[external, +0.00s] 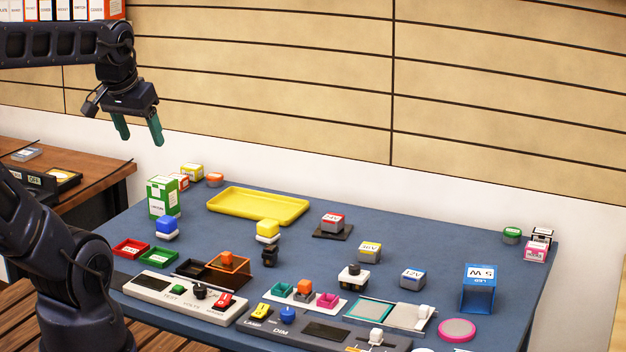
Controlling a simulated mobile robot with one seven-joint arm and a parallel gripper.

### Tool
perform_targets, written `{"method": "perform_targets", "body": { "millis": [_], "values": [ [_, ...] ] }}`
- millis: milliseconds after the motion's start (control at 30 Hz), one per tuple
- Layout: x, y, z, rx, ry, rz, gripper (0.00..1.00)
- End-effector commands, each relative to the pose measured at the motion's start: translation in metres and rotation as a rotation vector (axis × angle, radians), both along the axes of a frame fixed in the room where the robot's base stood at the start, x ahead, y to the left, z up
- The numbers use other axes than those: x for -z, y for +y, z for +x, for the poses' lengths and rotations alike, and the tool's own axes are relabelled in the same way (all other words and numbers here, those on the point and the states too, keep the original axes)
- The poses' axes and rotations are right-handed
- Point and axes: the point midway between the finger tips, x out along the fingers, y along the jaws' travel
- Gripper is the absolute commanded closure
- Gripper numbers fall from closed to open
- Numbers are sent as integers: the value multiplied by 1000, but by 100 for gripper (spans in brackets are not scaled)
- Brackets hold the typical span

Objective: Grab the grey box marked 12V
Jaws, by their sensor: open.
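A small grey box marked 12V (412,279), with blue and white on its labelled top, sits on the blue-grey table (300,255) right of centre. My gripper (138,130) is at the upper left, high above and beyond the table's left edge. Its two green fingers point down, are spread apart and hold nothing. The gripper is far to the left of the 12V box, which is in full view.
Similar small boxes with yellow (369,251) and red (333,221) tops sit left of the 12V box. A yellow tray (258,205) lies at the back. Panels crowd the front edge; the back right is fairly clear.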

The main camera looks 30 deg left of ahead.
Motion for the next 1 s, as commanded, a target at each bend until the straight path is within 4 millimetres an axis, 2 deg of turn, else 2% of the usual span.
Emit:
{"method": "perform_targets", "body": {
  "millis": [167, 567, 767, 1000],
  "values": [
    [-3, -7, 20, 58, 15, 30, 33],
    [2, -52, 114, 360, 77, 145, 33],
    [17, -81, 162, 521, 105, 182, 33],
    [44, -121, 215, 721, 131, 207, 33]
  ]
}}
